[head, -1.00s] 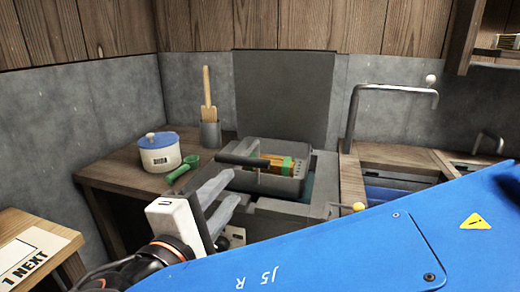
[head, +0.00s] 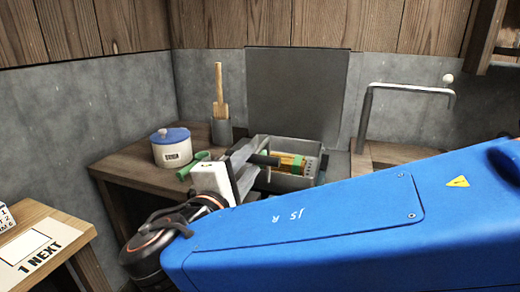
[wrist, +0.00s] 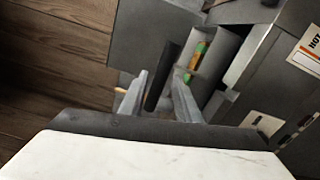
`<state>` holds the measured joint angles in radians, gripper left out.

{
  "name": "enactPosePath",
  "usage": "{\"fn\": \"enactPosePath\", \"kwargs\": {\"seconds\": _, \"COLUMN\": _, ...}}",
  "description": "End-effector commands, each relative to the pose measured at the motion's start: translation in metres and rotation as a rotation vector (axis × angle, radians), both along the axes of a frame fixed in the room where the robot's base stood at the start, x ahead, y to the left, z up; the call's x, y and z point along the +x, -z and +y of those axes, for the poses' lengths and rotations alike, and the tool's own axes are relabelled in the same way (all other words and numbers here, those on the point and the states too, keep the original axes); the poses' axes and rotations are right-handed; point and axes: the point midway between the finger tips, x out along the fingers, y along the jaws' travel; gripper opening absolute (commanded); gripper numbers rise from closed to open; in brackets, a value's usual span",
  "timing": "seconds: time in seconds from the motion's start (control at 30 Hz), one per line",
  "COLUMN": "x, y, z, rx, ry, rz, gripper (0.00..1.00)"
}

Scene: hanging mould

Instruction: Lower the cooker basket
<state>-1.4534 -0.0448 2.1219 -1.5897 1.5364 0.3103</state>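The grey cooker basket (head: 292,182) sits at the cooker in the head view, with orange and green contents (head: 287,163) inside. Its dark bar handle (head: 264,159) points left toward my gripper (head: 250,163). In the wrist view the handle (wrist: 163,76) runs between my two grey fingers (wrist: 160,96). The fingers are apart, with a visible gap between the handle and the right finger. I cannot tell whether the left finger touches it. Part of the basket (wrist: 222,50) shows beyond the fingers. My arm hides the cooker's lower front in the head view.
A tall grey panel (head: 297,95) rises behind the basket. A bent tap pipe (head: 410,88) stands right.

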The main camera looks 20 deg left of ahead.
Motion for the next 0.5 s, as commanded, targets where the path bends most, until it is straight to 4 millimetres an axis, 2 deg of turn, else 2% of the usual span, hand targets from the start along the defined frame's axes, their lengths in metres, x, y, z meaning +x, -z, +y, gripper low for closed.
{"fn": "enactPosePath", "kwargs": {"seconds": 0.3, "x": 0.045, "y": 0.0, "z": -0.004, "rx": 0.0, "ry": 0.003, "rz": -0.001, "gripper": 0.3}}
{"fn": "enactPosePath", "kwargs": {"seconds": 0.5, "x": 0.066, "y": 0.0, "z": -0.005, "rx": 0.0, "ry": 0.002, "rz": 0.0, "gripper": 0.3}}
